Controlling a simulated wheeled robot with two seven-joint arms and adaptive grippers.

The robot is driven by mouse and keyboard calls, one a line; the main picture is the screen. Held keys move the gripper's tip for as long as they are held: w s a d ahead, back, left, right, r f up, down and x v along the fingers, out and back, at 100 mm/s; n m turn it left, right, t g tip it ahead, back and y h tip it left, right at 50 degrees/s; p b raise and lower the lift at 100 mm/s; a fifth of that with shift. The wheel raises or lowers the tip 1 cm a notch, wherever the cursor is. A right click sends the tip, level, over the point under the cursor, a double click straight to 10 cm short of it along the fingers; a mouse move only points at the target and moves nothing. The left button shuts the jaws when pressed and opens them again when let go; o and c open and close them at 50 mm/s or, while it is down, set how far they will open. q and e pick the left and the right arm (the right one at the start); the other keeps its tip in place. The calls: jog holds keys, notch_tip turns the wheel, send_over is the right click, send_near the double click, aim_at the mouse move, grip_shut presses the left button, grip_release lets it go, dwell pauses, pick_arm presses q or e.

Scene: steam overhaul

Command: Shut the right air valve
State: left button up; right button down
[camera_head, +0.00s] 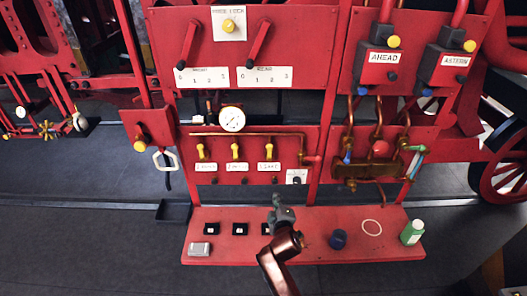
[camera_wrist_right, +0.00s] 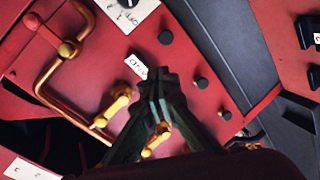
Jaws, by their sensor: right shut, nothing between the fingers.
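Three yellow-handled valves sit in a row on the red lower panel in the head view. The right air valve (camera_head: 268,151) has its handle hanging roughly straight down above a white label. In the right wrist view this valve (camera_wrist_right: 114,104) lies just left of the fingers. The middle valve (camera_head: 235,151) also shows partly behind the fingers in the wrist view (camera_wrist_right: 155,145). My right gripper (camera_head: 280,208) is shut and empty, low in front of the panel. In the wrist view its closed fingers (camera_wrist_right: 157,82) appear apart from the right handle. My left gripper is out of view.
A pressure gauge (camera_head: 232,119) sits above the valves. Copper pipe (camera_head: 308,140) runs right of the right valve.

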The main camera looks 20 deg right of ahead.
aim_at(269, 153)
jog(key=w+a+r+n+t, duration=0.2)
jog(key=a+r, duration=0.1)
jog(key=r, duration=0.5)
jog(key=w+a+r+n+t, duration=0.1)
jog(key=w+a+r, duration=0.2)
jog(key=r, duration=0.4)
jog(key=shift+a+r+n+t+p, duration=0.35)
jog(key=shift+r+n+t, duration=0.05)
jog(key=w, duration=0.3)
jog(key=w+d, duration=0.1)
jog(key=w, duration=0.2)
jog(key=w+p, duration=0.1)
jog(key=w, duration=0.2)
jog(key=shift+w+d+r, duration=0.15)
jog(key=shift+w+d, duration=0.05)
jog(key=shift+w, duration=0.15)
jog(key=d, duration=0.1)
jog(key=p, duration=0.1)
jog(key=s+d+p, duration=0.1)
jog(key=shift+d+f, duration=0.25)
jog(key=shift+d, duration=0.05)
jog(key=shift+s+d+f, duration=0.2)
jog(key=shift+s+d, duration=0.05)
jog(key=shift+d, duration=0.2)
jog(key=shift+d, duration=0.1)
